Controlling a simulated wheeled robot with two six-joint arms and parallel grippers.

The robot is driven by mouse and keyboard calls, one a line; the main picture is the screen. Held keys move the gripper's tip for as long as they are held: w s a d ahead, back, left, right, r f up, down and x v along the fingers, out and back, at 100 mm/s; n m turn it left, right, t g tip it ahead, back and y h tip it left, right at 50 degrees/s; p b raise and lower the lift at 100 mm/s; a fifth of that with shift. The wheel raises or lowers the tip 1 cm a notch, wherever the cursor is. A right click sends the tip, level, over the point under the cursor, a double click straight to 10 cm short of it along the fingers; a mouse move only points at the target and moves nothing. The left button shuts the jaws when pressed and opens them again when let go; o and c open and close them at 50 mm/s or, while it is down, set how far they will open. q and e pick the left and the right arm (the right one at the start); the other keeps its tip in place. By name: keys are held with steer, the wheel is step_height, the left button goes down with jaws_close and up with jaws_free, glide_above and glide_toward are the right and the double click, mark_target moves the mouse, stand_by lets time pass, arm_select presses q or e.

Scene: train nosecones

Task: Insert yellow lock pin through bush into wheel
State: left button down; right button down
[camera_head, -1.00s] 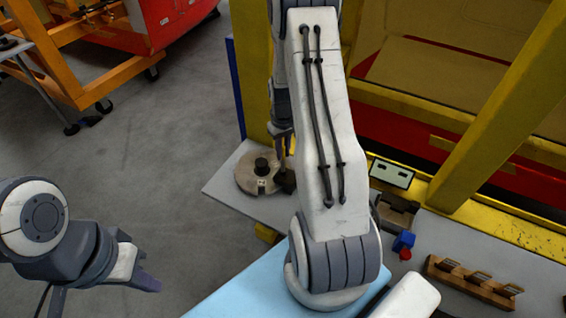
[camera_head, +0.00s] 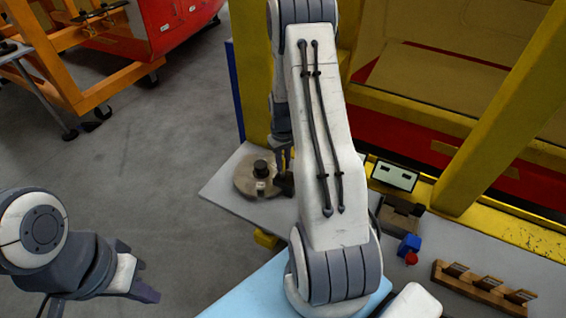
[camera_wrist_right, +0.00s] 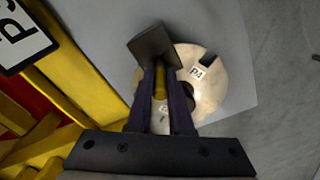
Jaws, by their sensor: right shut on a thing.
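The wheel (camera_head: 243,181) is a round, tan-grey disc lying flat on the grey table, with a dark round hub piece (camera_head: 261,168) standing at its middle. In the right wrist view the wheel (camera_wrist_right: 210,98) carries a "P4" label. My right gripper (camera_wrist_right: 160,85) is above the wheel's edge, its fingers shut on the yellow lock pin (camera_wrist_right: 160,77). A dark square block (camera_wrist_right: 154,42) sits at the fingertips. I cannot tell whether the pin enters it or whether it is the bush. My left gripper (camera_head: 146,280) is low at the left, away from the table.
My right arm covers the middle of the head view. A blue and red piece (camera_head: 409,246), a wooden rack (camera_head: 484,286) and a small screen (camera_head: 395,175) are at the right. Yellow posts (camera_head: 500,120) stand behind. Grey floor lies open at the left.

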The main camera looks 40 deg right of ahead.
steer(key=c, duration=0.8)
jaws_free()
